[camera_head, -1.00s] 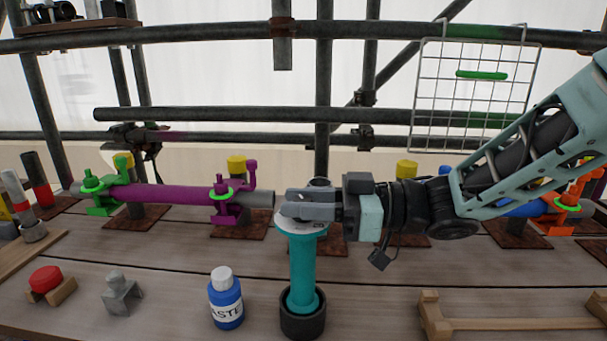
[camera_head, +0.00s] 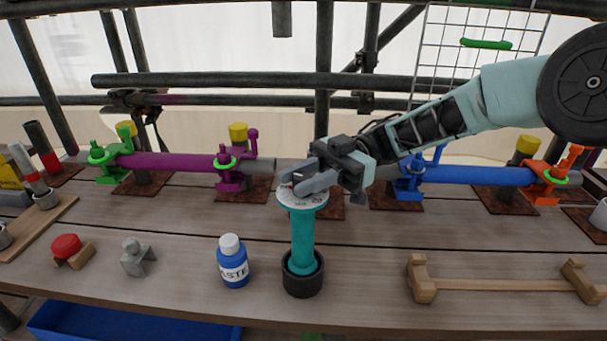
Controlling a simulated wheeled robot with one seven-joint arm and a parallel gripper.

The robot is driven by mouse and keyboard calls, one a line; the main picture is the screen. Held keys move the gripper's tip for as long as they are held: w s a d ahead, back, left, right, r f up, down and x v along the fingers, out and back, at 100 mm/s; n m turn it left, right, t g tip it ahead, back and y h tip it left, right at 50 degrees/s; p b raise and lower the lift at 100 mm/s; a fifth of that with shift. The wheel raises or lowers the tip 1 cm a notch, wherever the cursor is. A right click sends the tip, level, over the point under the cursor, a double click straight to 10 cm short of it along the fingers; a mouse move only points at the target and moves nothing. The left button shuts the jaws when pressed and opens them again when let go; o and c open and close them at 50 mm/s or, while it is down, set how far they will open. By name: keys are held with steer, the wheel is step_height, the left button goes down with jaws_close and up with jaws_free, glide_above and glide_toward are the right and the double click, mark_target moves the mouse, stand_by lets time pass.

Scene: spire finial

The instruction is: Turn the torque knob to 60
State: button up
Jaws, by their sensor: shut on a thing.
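The torque tool is a teal cylinder (camera_head: 303,243) standing upright in a black round holder (camera_head: 303,284) near the front of the bench. A pale dial disc (camera_head: 303,200) with small dark markings sits on its top. The markings are too small to read as a setting. My gripper (camera_head: 293,184) comes in from the right and is shut on the knob at the top of the dial. The fingers hide most of the knob, and its pointer does not show.
A blue paste bottle (camera_head: 233,262) stands left of the tool. A grey block (camera_head: 137,258) and a red-topped piece (camera_head: 67,248) lie farther left. A wooden cradle (camera_head: 505,284) is at right. Purple (camera_head: 175,162) and blue (camera_head: 470,175) pipes run behind.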

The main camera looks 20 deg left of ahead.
steer(key=shift+r+n+h, duration=0.1)
steer(key=shift+n+h, duration=0.2)
steer(key=o, duration=0.9)
steer(key=shift+o, duration=0.2)
steer(key=shift+w+d, duration=0.2)
steer(key=shift+w, duration=0.2)
steer(key=b+v, duration=0.1)
steer(key=v, duration=1)
steer(key=shift+b, duration=0.4)
